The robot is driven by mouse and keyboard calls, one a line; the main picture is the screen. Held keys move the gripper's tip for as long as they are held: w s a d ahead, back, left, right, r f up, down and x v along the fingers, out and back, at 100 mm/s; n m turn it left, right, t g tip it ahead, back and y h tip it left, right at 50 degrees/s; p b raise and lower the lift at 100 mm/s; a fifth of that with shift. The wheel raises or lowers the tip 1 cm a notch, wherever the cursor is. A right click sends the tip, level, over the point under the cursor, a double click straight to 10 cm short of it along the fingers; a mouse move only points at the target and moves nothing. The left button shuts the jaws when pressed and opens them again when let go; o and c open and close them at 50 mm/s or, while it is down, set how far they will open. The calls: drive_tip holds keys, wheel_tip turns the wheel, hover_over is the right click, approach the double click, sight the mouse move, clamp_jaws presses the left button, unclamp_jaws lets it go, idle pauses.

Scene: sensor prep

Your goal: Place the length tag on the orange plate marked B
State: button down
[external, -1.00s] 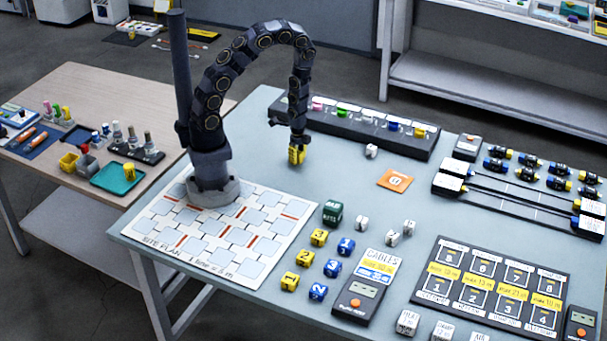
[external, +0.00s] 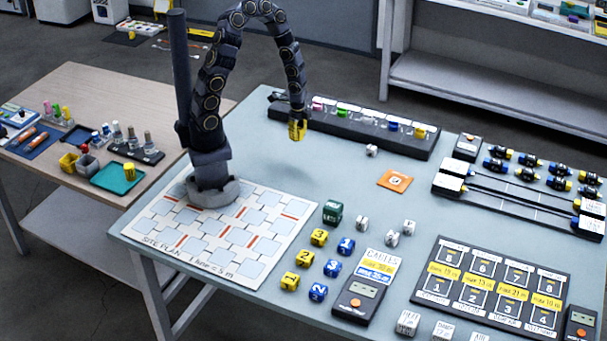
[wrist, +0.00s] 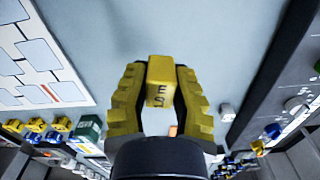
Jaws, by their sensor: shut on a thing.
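My gripper (external: 298,129) has yellow ribbed fingers and is raised above the table, left of the orange plate and in front of the long black rack. In the wrist view my gripper (wrist: 160,95) is shut on a yellow block (wrist: 159,76) with dark characters on its face, probably the length tag. The characters are too small to read surely. The orange plate (external: 395,181) lies flat on the table to the right, with a white square mark whose letter I cannot read. A sliver of orange shows beyond the fingers in the wrist view.
A small white cube (external: 371,150) stands between the rack (external: 352,125) and the orange plate. Yellow cubes (external: 319,237) and blue cubes (external: 346,246) stand nearer the front. The site plan (external: 225,232) lies at left. The table around the plate is clear.

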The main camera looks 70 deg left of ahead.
drive_tip(key=shift+w+a+r, duration=0.1)
drive_tip(key=shift+w+r, duration=0.2)
drive_tip(key=shift+r, duration=0.1)
drive_tip(key=w+d+r+n, duration=0.1)
drive_tip(key=w+d+r, duration=0.1)
drive_tip(key=w+d, duration=0.5)
drive_tip(key=w+d+r+n, duration=0.15)
drive_tip(key=w+d, duration=0.35)
drive_tip(key=d, duration=0.5)
hover_over(396, 181)
drive_tip(key=s, duration=0.1)
drive_tip(key=f, duration=0.8)
drive_tip(key=shift+s+a, duration=0.1)
drive_tip(key=shift+a, duration=0.15)
drive_tip(key=shift+w+d+f, duration=0.1)
drive_tip(key=shift+w+f, duration=0.5)
drive_tip(key=shift+f, duration=1.65)
